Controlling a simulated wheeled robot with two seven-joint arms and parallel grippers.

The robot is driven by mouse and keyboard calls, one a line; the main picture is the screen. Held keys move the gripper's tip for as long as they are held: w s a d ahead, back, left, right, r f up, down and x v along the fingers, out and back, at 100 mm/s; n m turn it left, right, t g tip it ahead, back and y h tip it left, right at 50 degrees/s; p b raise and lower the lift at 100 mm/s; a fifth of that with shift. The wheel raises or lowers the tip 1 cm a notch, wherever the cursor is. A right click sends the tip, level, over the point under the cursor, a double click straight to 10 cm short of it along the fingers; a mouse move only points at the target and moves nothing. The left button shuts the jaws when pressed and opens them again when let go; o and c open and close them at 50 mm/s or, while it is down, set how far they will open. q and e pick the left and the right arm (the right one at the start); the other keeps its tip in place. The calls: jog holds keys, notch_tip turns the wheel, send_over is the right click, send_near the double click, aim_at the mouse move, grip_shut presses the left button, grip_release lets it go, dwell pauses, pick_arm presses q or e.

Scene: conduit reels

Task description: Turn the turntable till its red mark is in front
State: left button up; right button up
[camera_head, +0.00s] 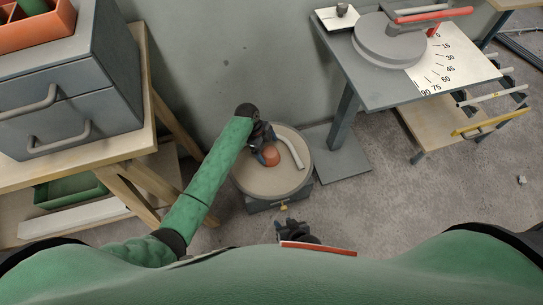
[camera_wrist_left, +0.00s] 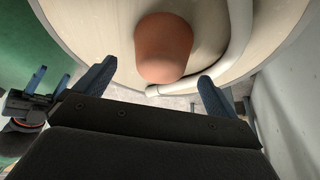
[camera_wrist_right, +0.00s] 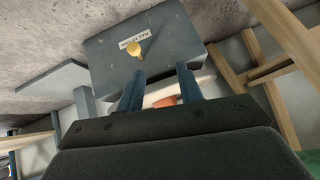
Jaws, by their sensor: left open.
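The turntable (camera_head: 247,176) is a round beige disc on a grey box base on the floor. An orange-red peg (camera_head: 271,156) stands on it; the peg also shows in the left wrist view (camera_wrist_left: 164,48). A curved white tube (camera_head: 290,150) lies beside the peg. I cannot make out a separate red mark. My left gripper (camera_head: 267,148) is open at the peg, which appears between its fingertips. My right gripper (camera_head: 297,234) is open and empty, in front of the base.
A grey cabinet (camera_head: 75,115) on a wooden bench stands at the left. At the upper right, a grey table (camera_head: 385,90) carries a round bender with a red handle and an angle scale. A wooden shelf with tubes (camera_head: 455,125) stands further right.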

pick_arm(q)
jog(key=shift+b+x, duration=1.1)
jog(key=shift+x, duration=0.1)
jog(key=shift+f+b, duration=0.3)
pick_arm(e)
jog(key=w+a+r+t+y, duration=0.1)
jog(key=w+r+t, duration=0.6)
jog(key=w+r, duration=0.55)
pick_arm(q)
jog(key=shift+b+x, duration=0.75)
jog(key=shift+x, duration=0.1)
pick_arm(e)
notch_tip(320, 180, up, 20)
jog(key=w+t+y, duration=0.1)
jog(key=w+t, duration=0.1)
jog(key=t, duration=0.4)
jog(key=shift+w+r+y, duration=0.25)
jog(key=shift+w+y, duration=0.05)
pick_arm(q)
jog(key=shift+c, duration=0.2)
jog(key=c, duration=1.3)
